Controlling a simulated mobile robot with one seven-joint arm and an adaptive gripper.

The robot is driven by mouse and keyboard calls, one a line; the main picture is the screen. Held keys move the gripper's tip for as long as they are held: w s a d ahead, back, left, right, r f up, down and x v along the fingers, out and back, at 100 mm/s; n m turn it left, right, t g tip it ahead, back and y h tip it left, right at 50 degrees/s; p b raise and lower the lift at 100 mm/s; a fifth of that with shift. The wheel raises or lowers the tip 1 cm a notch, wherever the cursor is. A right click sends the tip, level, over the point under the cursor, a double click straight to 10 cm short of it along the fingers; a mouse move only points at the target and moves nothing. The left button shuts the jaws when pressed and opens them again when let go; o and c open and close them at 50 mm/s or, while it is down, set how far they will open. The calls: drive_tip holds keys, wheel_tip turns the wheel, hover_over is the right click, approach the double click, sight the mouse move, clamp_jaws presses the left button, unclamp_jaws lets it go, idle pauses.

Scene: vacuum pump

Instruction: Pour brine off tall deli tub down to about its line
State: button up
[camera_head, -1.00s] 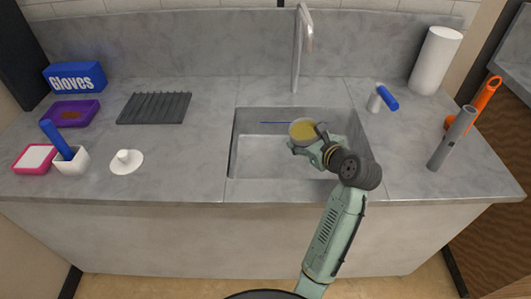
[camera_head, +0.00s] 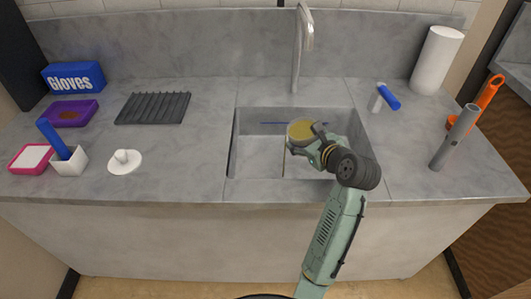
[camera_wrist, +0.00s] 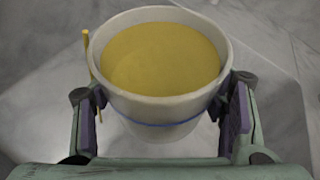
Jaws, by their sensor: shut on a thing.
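The deli tub (camera_wrist: 160,108) is whitish with a blue line (camera_wrist: 160,124) around its lower part. It holds yellow brine (camera_wrist: 160,58), whose surface is well above the line and near the rim. My gripper (camera_wrist: 162,96) is shut on the tub, one finger on each side. In the head view, my gripper (camera_head: 322,146) holds the tub (camera_head: 291,138) tilted over the sink (camera_head: 250,160). A thin yellow stream (camera_head: 285,162) falls from the tub's left side into the sink. The stream also shows left of the tub in the wrist view (camera_wrist: 89,55).
The faucet (camera_head: 296,60) rises behind the sink. A thin blue line (camera_head: 275,123) shows at the sink's back wall. Left are a ribbed grey mat (camera_head: 153,108), a white lid-like disc (camera_head: 125,162) and a glove box (camera_head: 75,78). Right are a blue-handled tool (camera_head: 389,97) and paper roll (camera_head: 437,60).

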drive_tip(key=shift+s+a+r+n+h+b, duration=0.15)
drive_tip(key=shift+a+n+h+b, duration=0.15)
drive_tip(key=shift+b, duration=0.65)
drive_tip(key=shift+s+a+f+n+h+b, duration=0.15)
drive_tip(key=shift+a+f+n+h+b, duration=0.3)
drive_tip(key=shift+b, duration=2.1)
drive_tip(key=shift+a+r+n+t, duration=0.15)
drive_tip(key=shift+r+n+t, duration=0.1)
drive_tip(key=shift+r+t, duration=0.05)
drive_tip(key=shift+f, duration=0.1)
